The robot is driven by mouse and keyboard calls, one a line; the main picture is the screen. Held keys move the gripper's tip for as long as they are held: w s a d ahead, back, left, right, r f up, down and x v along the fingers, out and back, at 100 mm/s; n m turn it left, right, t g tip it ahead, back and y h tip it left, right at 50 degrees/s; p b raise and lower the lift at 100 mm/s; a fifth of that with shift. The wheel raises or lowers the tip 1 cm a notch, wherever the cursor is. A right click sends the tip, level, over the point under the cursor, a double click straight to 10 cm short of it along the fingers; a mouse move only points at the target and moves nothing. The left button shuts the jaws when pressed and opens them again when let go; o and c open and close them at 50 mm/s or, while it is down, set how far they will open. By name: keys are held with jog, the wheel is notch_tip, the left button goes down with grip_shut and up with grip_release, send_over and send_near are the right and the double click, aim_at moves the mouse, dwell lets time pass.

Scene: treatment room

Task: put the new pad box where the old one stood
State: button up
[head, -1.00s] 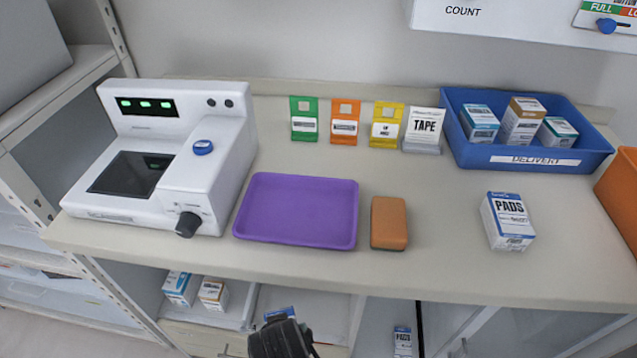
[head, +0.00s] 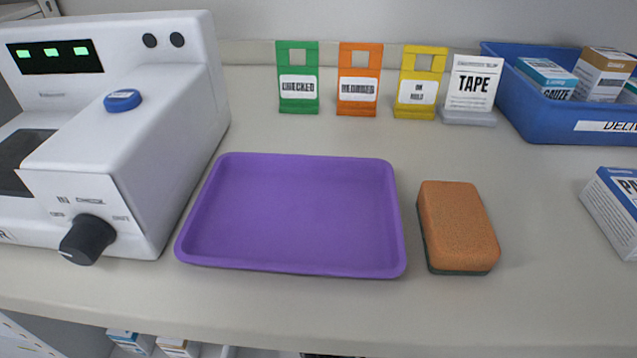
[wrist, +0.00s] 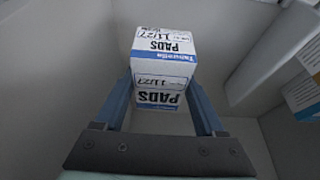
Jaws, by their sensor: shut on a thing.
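In the wrist view my gripper (wrist: 160,84) is shut on a white and blue pad box (wrist: 163,46) marked PADS and 11/27. A second PADS label shows below it between the fingers; I cannot tell whether this is another face or another box. Another pad box (head: 616,208) stands on the counter at the right edge of the head view, partly cut off. My gripper is not in the head view.
The counter (head: 330,312) holds a purple tray (head: 290,270), an orange sponge (head: 458,225), a white device (head: 190,120), several tags, a TAPE card (head: 472,85) and a blue delivery bin (head: 540,122). Grey walls and blurred boxes (wrist: 302,92) surround the gripper.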

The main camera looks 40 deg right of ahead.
jog(key=shift+w+d+f, duration=0.2)
jog(key=shift+d+f, duration=0.05)
notch_tip(320, 180, down, 10)
jog(key=b, duration=0.5)
jog(key=shift+r, duration=0.15)
jog(key=o, duration=1.4)
jog(key=p+v, duration=0.5)
jog(key=v, duration=0.7)
jog(key=shift+p, duration=0.35)
